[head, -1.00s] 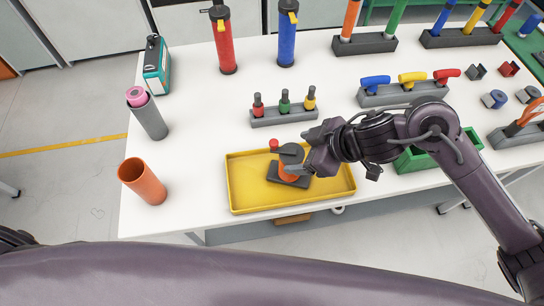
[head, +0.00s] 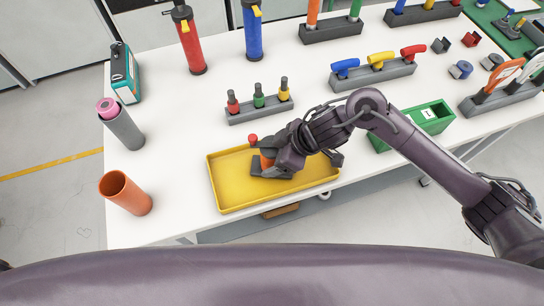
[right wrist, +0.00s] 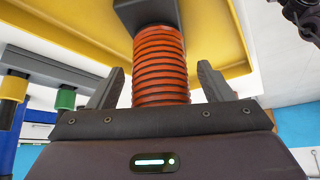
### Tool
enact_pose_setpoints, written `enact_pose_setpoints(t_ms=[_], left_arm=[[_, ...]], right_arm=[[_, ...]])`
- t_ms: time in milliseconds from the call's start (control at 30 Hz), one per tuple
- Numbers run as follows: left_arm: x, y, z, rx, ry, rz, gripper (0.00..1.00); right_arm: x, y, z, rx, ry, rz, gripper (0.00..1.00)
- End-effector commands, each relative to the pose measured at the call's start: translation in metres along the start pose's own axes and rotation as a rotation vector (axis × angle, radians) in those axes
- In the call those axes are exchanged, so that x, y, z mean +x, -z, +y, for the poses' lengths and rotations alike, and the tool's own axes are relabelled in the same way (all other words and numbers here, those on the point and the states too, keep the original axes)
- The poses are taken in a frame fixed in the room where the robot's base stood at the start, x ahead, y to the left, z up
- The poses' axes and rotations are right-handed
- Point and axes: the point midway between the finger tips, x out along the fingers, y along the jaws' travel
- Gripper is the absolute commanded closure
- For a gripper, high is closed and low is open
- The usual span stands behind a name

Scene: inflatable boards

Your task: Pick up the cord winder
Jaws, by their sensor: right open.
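The cord winder, with an orange ribbed coil (head: 266,161), a dark base and a red knob (head: 253,139), is in the yellow tray (head: 228,200). I take this to be the cord winder from its shape. My right gripper (head: 276,157) is over the tray and hides much of it in the head view. In the right wrist view, the orange coil (right wrist: 160,65) stands between the two open fingers of the right gripper (right wrist: 158,85), with a gap visible on each side. A dark plate (right wrist: 146,13) is at the coil's far end. My left gripper is not in view.
A rack with red, green and yellow pegs (head: 260,110) stands behind the tray. An orange tube (head: 126,194) and a grey tube (head: 122,128) are at the left. A green box (head: 413,126) is to the right, near my right forearm.

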Motion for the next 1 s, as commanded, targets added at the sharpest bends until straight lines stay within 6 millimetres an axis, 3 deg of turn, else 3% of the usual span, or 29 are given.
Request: enact_pose_setpoints(t_ms=[100, 567, 1000], left_arm=[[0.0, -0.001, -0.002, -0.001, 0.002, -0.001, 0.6], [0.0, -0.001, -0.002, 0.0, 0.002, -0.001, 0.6], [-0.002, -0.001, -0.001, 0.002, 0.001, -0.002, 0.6]], right_arm=[[0.0, 0.0, 0.0, 0.0, 0.0, 0.0, 0.26], [-0.001, 0.0, 0.0, 0.0, 0.0, 0.0, 0.86], [-0.012, 0.009, 0.001, -0.003, -0.002, 0.006, 0.86]])
